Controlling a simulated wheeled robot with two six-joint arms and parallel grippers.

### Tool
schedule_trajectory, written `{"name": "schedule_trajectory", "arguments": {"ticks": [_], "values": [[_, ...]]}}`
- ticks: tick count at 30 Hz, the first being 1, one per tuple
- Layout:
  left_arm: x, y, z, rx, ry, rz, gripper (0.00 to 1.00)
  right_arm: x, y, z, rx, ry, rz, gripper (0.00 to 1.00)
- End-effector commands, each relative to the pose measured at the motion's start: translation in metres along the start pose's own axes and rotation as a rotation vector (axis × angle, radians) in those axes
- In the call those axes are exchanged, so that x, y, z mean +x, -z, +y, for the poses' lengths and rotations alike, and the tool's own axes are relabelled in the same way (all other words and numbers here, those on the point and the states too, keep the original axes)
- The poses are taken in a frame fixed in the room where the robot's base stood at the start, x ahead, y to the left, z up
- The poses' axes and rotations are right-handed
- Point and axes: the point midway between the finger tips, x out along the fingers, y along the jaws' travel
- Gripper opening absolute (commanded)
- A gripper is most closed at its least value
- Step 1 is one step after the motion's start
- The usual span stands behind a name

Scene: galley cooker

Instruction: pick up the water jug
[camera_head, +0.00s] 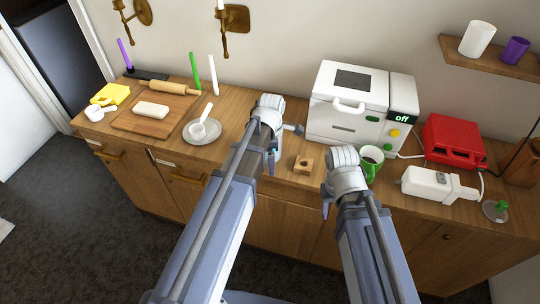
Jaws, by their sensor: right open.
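No plainly recognisable water jug shows. A white bottle-like thing with a grey patch (426,183) lies on the counter at the right; I cannot tell if it is the jug. My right gripper (325,207) is open at the counter's front edge, left of the green mug (372,166) and apart from the white thing. Its arm hides part of the mug's surroundings. My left gripper (272,158) hangs near the counter's front edge, left of a small wooden block (303,164); its fingers are too small to judge.
A white oven (340,125) marked "off" stands behind my grippers. A red toaster (454,142) stands behind the white thing. A small clear item with a green top (495,210) is at far right. A plate (203,135) and cutting board (140,123) are left.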

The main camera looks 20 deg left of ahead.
Motion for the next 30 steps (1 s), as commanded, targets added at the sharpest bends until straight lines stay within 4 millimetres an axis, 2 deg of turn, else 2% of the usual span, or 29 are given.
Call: {"name": "schedule_trajectory", "arguments": {"ticks": [1, 9, 30], "values": [[0.0066, -0.0001, -0.0001, 0.000, 0.000, 0.000, 1.00, 0.0065, 0.0004, -0.0006, 0.000, 0.000, 0.000, 0.50], [0.0048, -0.0001, -0.0001, 0.000, 0.000, 0.000, 0.98, 0.0047, 0.0003, -0.0005, 0.000, 0.000, 0.000, 0.50], [0.0048, 0.0000, -0.0001, 0.000, 0.000, 0.000, 0.19, 0.0048, 0.0003, -0.0005, 0.000, 0.000, 0.000, 0.50]]}}
